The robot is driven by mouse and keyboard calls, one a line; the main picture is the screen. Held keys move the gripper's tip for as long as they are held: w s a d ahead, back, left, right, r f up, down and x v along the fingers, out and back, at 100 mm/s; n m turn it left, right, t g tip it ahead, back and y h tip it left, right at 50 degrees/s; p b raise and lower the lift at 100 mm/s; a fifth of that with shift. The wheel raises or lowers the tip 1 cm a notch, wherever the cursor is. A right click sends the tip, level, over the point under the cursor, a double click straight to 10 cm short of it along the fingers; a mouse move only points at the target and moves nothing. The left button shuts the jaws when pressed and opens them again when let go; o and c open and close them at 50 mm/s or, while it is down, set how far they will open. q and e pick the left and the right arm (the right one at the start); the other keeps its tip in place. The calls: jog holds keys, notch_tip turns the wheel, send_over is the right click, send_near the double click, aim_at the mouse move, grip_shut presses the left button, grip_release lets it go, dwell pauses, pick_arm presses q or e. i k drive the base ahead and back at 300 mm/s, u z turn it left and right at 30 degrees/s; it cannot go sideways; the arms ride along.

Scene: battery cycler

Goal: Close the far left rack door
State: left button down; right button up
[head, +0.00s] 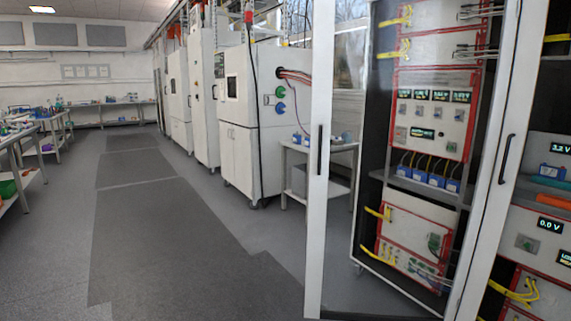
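The far left rack (420,213) stands at the right of the head view. It holds red-edged panels, small displays, a shelf of blue cells and yellow cables. Its glazed door has a white frame (318,230) with a dark vertical handle (320,150). The door stands ajar, its handle edge out to the left of the rack and nearer to me. I cannot tell the hinge side clearly. Neither of my grippers is in view.
A neighbouring rack (545,225) with its own dark handle (507,158) is at the right edge. White cabinets (255,125) and a small table (325,148) stand behind. Benches line the left. The grey floor mat (165,235) in the aisle is clear.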

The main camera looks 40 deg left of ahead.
aim_at(324, 11)
jog(key=u, duration=1.25)
jog(key=i, duration=1)
jog(key=z, duration=0.5)
jog(key=i, duration=0.75)
jog(key=z, duration=0.65)
